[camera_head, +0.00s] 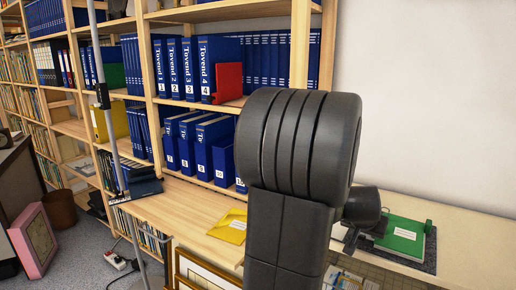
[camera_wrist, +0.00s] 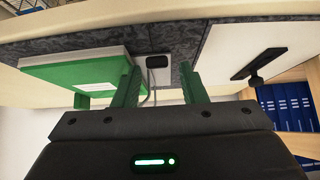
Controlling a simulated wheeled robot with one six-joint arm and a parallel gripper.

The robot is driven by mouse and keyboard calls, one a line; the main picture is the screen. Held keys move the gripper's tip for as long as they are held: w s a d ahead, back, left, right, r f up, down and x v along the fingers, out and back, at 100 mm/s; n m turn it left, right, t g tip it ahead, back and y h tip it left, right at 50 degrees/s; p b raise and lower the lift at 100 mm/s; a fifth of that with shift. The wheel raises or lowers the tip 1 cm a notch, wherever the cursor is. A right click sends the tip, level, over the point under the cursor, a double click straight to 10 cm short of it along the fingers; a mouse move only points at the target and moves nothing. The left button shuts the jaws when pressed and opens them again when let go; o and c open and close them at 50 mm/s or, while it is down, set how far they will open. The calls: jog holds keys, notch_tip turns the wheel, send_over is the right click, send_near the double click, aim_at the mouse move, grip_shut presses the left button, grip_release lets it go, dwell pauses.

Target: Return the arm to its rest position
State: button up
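My arm (camera_head: 300,140) fills the middle of the head view, with a large dark joint over a dark link. My gripper (camera_wrist: 160,80) shows in the wrist view with its two green fingers apart and nothing held between them. A green folder or box (camera_wrist: 75,72) with a white label lies beyond the fingers, to their left, in the wrist view. It also shows in the head view (camera_head: 404,240) on a desk at the right. Most of my gripper is hidden behind the arm in the head view.
A wooden shelf (camera_head: 150,70) with blue binders (camera_head: 220,70) and a red book (camera_head: 228,82) stands behind my arm. A yellow envelope (camera_head: 230,226) lies on a lower board. A pink frame (camera_head: 33,240) and brown bin (camera_head: 60,208) stand on the floor at left.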

jog(key=shift+w+d+r+g+y+p, duration=0.3)
jog(key=shift+g+y+p, duration=0.4)
jog(key=shift+p, duration=2.9)
jog(key=shift+w+d+r+g+y+p, duration=0.1)
jog(key=shift+w+r+g+y+p, duration=0.6)
jog(key=shift+p, duration=2.9)
jog(key=g+p, duration=0.1)
jog(key=p, duration=0.2)
jog(key=shift+s+d+f+g, duration=0.2)
jog(key=shift+f+g, duration=0.1)
jog(key=shift+g, duration=0.1)
jog(key=shift+w+f+g+y+p, duration=0.2)
jog(key=shift+g+y+p, duration=0.1)
jog(key=shift+p, duration=0.5)
